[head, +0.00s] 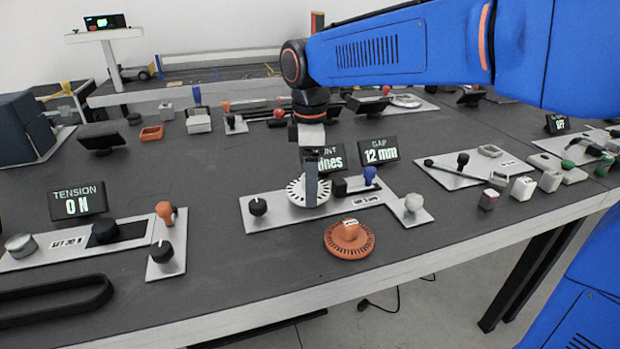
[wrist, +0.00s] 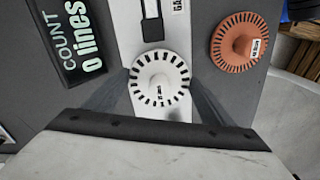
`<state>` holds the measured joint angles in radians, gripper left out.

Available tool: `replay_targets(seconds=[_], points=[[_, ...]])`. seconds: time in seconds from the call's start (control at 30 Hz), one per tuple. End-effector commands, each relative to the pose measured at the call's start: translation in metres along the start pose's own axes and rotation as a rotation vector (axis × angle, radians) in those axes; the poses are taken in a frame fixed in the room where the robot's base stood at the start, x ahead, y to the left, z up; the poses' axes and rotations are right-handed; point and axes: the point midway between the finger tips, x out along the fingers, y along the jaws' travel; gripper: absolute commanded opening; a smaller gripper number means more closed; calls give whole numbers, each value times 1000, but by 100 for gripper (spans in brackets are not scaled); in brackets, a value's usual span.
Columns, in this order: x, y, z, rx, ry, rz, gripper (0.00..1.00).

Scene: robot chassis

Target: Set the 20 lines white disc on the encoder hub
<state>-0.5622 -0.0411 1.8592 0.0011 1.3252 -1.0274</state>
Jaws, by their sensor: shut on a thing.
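The white slotted disc (head: 296,192) is at the encoder plate (head: 372,219), just right of the black knob. In the wrist view the white disc (wrist: 160,72) lies face-on between my fingers, with a small label on its hub. My gripper (head: 311,200) points down over the disc and is shut on it. The gripper hides part of the disc in the head view. The encoder hub is hidden beneath the disc, so I cannot tell whether the disc touches it. The count display (wrist: 82,40) reads 0 lines.
An orange slotted disc (head: 349,240) lies on the bench in front of the plate. A blue-topped knob (head: 370,176) and a gap display (head: 379,151) reading 12 mm stand to the right. A tension station (head: 78,202) is at left. Bare bench lies between the stations.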

Motion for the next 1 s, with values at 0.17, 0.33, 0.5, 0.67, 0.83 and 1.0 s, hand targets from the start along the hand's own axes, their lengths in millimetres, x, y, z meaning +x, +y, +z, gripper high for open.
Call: replay_targets(seconds=[0.17, 0.33, 0.5, 0.67, 0.83, 1.0], points=[[3, 0, 0, 0, 0, 0, 53], [6, 0, 0, 0, 0, 0, 53], [6, 0, 0, 0, 0, 0, 85], [5, 0, 0, 0, 0, 0, 85], [-2, 0, 0, 0, 0, 1, 85], [-13, 0, 0, 0, 1, 1, 85]])
